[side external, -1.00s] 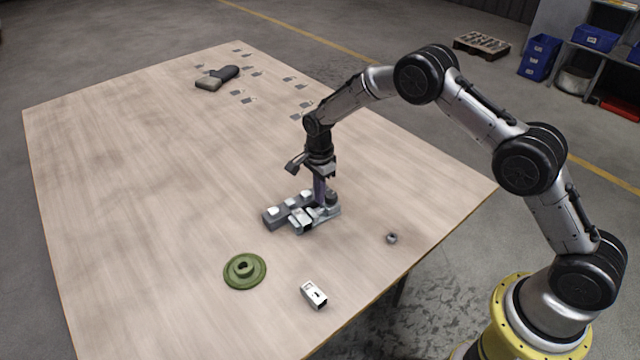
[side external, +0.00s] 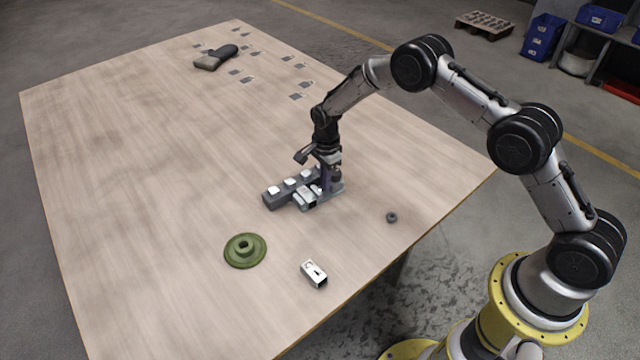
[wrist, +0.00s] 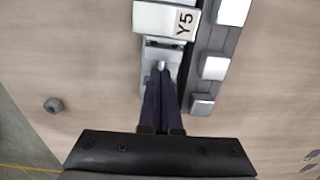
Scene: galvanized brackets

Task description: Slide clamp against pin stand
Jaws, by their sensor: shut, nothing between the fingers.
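The pin stand (side external: 270,201) is a long dark grey block with a row of white-topped pads. It lies on the table and also shows along the right of the wrist view (wrist: 193,82). The clamp (side external: 306,199) is a silver-grey part with a pale block marked "Y5" (wrist: 163,18). It lies alongside the stand, very close; I cannot tell whether they touch. My gripper (wrist: 162,72) points down with its dark fingers together and empty, at the clamp's near end. In the side view my gripper (side external: 324,187) partly hides the clamp's far part.
A green flanged disc (side external: 245,251), a silver box-shaped bracket (side external: 314,274) and a small dark nut (side external: 391,217) lie on the table (side external: 150,200). A dark-handled object (side external: 215,58) and several small grey plates are at the far end. The table's left half is clear.

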